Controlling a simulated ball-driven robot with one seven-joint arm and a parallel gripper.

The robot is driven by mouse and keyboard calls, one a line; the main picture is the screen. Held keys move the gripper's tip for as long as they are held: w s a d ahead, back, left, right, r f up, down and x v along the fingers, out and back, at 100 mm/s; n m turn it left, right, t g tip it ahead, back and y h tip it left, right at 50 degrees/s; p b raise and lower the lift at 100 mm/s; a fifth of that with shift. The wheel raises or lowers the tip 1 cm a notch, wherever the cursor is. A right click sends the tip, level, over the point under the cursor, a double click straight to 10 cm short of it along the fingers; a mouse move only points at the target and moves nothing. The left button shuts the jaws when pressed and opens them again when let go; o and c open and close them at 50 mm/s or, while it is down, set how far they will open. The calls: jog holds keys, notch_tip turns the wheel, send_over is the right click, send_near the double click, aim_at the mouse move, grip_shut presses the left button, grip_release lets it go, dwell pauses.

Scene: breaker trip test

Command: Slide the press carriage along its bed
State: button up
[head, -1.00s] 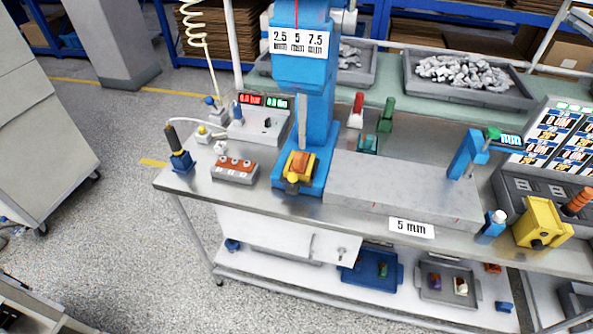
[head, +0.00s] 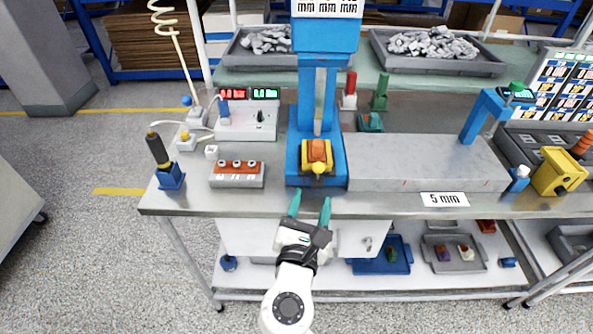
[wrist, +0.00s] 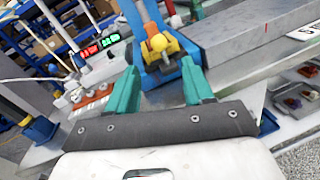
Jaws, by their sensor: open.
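The press carriage (head: 316,152), an orange and yellow block with a yellow knob on its front, sits at the foot of the blue press (head: 295,165) under its ram. It also shows in the wrist view (wrist: 165,45), just beyond the fingertips. A long grey block (head: 425,165) lies to the right of the press; I cannot tell whether it is the carriage's bed. My gripper (head: 310,203) has green fingers and is open and empty in front of the carriage, by the table's front edge. In the wrist view my gripper (wrist: 160,68) points at the knob, apparently without touching it.
A button box (head: 237,175) and a blue holder with a dark-handled tool (head: 170,178) stand left of the press. A control box with red and green displays (head: 246,120) is behind them. A 5 mm label (head: 444,199) is on the front edge. A yellow block (head: 556,172) stands right.

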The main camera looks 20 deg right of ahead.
aim_at(318, 172)
jog(key=x, duration=1)
jog(key=shift+w+d+p, duration=0.1)
jog(key=shift+w+p, duration=0.25)
jog(key=shift+c, duration=0.5)
grip_shut()
